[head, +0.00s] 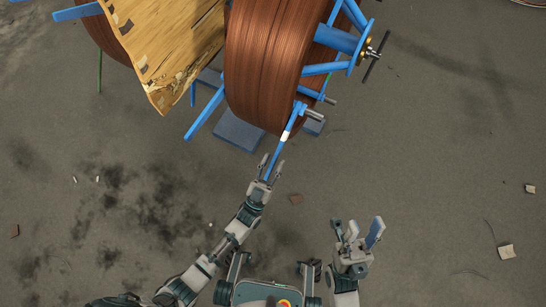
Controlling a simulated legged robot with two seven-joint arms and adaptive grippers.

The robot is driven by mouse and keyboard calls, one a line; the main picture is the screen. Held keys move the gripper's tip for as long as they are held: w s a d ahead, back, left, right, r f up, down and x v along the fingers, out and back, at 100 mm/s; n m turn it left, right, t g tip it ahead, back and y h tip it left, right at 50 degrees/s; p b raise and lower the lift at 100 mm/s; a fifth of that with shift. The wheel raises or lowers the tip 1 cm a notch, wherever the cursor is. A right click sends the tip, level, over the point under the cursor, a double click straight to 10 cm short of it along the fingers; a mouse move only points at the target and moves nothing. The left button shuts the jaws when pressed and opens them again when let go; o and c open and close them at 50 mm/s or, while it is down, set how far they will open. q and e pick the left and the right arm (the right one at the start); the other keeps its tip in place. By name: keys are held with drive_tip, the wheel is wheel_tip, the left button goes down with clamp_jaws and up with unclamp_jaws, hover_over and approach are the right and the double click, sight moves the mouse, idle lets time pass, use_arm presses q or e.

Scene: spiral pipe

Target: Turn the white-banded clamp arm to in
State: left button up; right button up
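The blue clamp arm (276,155) with a white band (285,135) hangs from the lower right side of the large brown coil (265,60). It slants down and left from a grey pin. My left gripper (271,164) is at its lower end, with one finger on each side of the bar. Gaps seem to show beside the bar, and I cannot tell whether the fingers press on it.
Blue spokes and a hub with a dark crossbar (376,57) stick out at the upper right. A torn tan sheet (175,45) hangs left of the coil. A blue foot (238,132) stands below. Small debris (506,252) lies on open grey floor.

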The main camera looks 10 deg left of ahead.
use_arm(q)
drive_tip(key=v, duration=1.1)
drive_tip(key=shift+s+f, duration=0.25)
drive_tip(key=shift+f, duration=0.05)
